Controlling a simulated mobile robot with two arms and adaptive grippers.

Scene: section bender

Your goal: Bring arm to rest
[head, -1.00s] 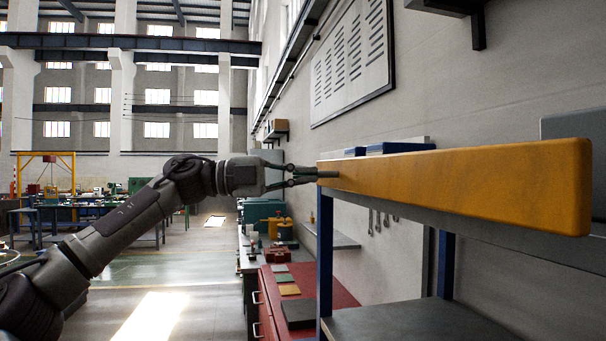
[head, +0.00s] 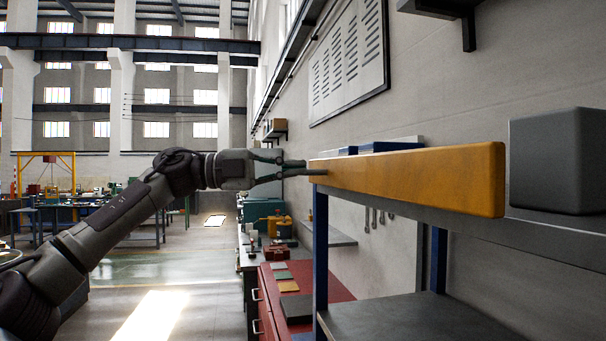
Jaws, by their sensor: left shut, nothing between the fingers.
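My left gripper (head: 308,167) is at the end of my arm, which reaches in from the left. It is shut with nothing held between its fingers. Its fingertips are at the far left end of a long yellow block (head: 415,180) on the upper level of a shelf rack; I cannot tell whether they touch it. My right gripper is not in view.
The rack has a blue post (head: 320,250) and a grey lower shelf (head: 410,320). A dark grey box (head: 560,160) stands at right on the upper level. A red cabinet (head: 325,285) is below. The floor (head: 170,270) at left is open.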

